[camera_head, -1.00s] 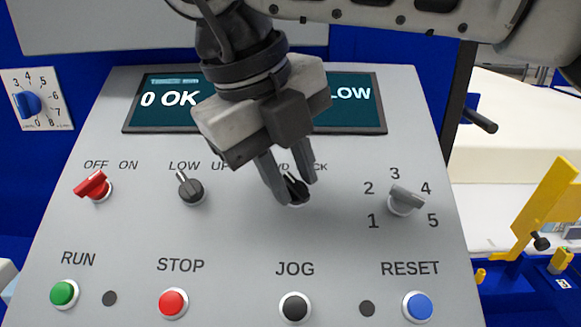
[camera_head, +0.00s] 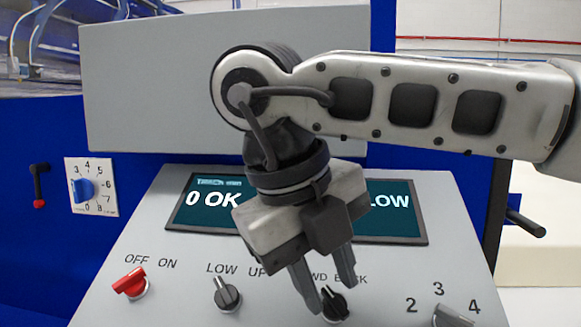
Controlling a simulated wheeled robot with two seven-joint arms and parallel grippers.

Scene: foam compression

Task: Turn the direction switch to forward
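My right gripper (camera_head: 330,300) points down at this knob. Its two dark fingers are apart, one to the left of the knob and one above it to the right. I cannot tell whether they touch it. The knob's pointer setting is hard to read behind the fingers. My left gripper is not in view.
The panel (camera_head: 175,265) also carries a red OFF/ON switch (camera_head: 130,284), a LOW/UP switch (camera_head: 227,295) and a grey numbered dial (camera_head: 452,316). A display (camera_head: 395,226) is partly covered by my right gripper. A blue dial (camera_head: 83,189) sits on the wall left.

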